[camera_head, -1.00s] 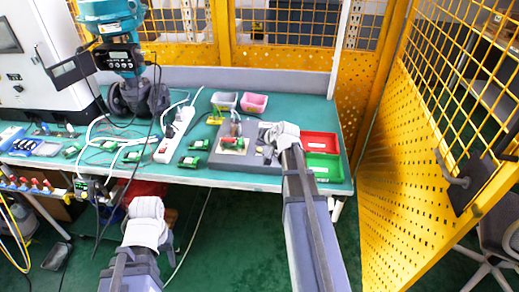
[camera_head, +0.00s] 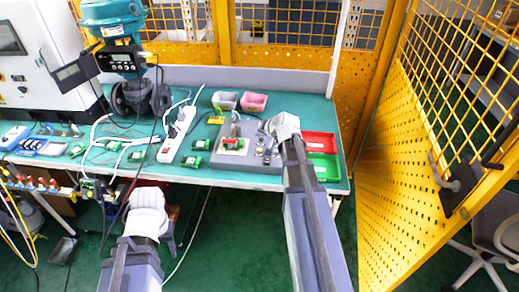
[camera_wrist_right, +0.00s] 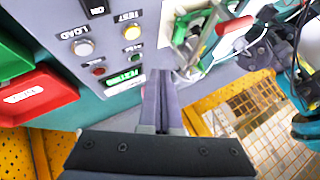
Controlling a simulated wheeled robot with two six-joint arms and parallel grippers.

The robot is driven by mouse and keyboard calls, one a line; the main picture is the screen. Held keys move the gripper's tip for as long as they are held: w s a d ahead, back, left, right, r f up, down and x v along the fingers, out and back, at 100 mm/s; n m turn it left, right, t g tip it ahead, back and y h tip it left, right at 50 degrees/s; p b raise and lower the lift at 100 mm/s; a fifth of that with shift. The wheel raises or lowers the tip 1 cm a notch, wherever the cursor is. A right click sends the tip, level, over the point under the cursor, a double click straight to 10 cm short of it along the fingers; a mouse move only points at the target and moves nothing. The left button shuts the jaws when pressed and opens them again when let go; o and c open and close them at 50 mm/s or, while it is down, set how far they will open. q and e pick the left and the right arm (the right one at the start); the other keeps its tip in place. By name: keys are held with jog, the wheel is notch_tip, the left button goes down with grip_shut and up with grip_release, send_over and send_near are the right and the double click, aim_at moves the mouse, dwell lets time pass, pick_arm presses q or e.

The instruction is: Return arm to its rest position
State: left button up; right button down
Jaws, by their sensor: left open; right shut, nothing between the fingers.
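My right gripper (camera_wrist_right: 163,112) is shut and empty, its two fingers together, over the grey test box (camera_wrist_right: 128,14). The box has labelled buttons, a lit green sign (camera_wrist_right: 124,77) and a metal clamp with a red handle (camera_wrist_right: 234,25) over a green board. In the head view my right arm (camera_head: 285,127) reaches over the right end of the box (camera_head: 264,162); its fingers are hard to make out there. My left gripper (camera_head: 170,240) hangs in front of the table's front edge, mostly hidden by its white wrist; it is open and apart from everything on the table.
Red (camera_head: 318,142) and green (camera_head: 325,167) trays lie right of the box. A grey bin (camera_head: 225,100) and a pink bin (camera_head: 254,101) stand behind it. A white power strip (camera_head: 177,135), cables and green boards lie to the left. A yellow fence (camera_head: 420,150) closes the right side.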

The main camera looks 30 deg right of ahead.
jog(key=shift+a, duration=0.1)
dwell(0.3)
jog(key=a, duration=0.3)
jog(key=s+a+f+n+g, duration=0.1)
jog(key=a, duration=0.1)
jog(key=s+a+f+n+y, duration=0.1)
jog(key=a, duration=0.2)
jog(key=shift+s+a+g, duration=0.1)
jog(key=shift+a+g, duration=0.25)
jog(key=shift+g, duration=0.05)
jog(key=s+a+f+n+g+h, duration=0.1)
jog(key=s+a+n+g, duration=0.3)
jog(key=s+a, duration=0.7)
jog(key=s+a+f+n+g+h, duration=0.1)
jog(key=s+a+f+n+g, duration=0.2)
jog(key=s+a, duration=0.9)
jog(key=n, duration=0.3)
jog(key=shift+s+f+g+h, duration=0.25)
jog(key=shift+f+g+h, duration=0.05)
jog(key=shift+g+h, duration=0.1)
